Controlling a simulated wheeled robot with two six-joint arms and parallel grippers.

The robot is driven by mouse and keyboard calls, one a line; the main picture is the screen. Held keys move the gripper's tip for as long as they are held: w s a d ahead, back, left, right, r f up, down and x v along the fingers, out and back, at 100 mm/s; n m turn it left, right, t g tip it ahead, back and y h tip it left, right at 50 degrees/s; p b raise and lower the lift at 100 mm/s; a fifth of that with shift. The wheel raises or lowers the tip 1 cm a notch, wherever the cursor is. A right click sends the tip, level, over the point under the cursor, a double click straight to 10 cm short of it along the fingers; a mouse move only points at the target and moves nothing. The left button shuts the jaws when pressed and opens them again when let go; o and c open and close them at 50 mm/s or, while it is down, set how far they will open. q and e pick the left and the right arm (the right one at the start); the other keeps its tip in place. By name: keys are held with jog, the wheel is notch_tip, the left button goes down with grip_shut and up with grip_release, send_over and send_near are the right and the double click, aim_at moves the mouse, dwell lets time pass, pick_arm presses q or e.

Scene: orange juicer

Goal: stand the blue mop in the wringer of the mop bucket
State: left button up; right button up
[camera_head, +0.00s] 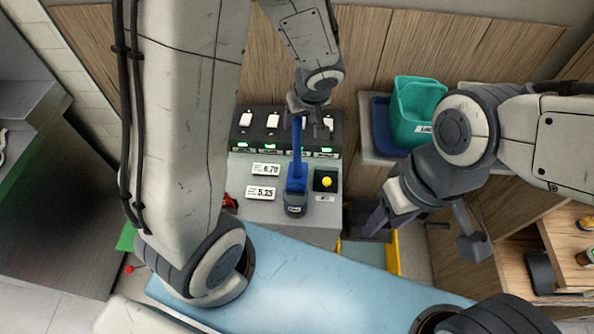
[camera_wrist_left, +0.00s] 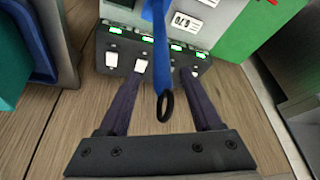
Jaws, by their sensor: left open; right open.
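The blue mop (camera_head: 297,180) has a thin blue handle that widens to a blue block with a dark grey end bearing a small label. In the left wrist view its handle (camera_wrist_left: 161,65) ends in a black loop between my fingers. My left gripper (camera_head: 308,120) is open, with one finger on each side of the handle; contact cannot be told. My right gripper (camera_head: 425,235) is open and empty, at the right. A yellow-edged container (camera_head: 394,265), partly hidden by my right gripper and the blue surface, may be the mop bucket. I cannot make out a wringer.
A grey machine (camera_head: 262,212) with price labels and a row of switches stands behind the mop. A teal tub (camera_head: 415,105) and a navy tray (camera_head: 381,125) sit to its right. A light blue surface (camera_head: 300,285) lies in front. Wooden shelving (camera_head: 570,235) stands at right.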

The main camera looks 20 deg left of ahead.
aim_at(297, 127)
pick_arm(q)
jog(key=shift+s+x, duration=0.2)
jog(key=shift+x, duration=2.1)
grip_shut()
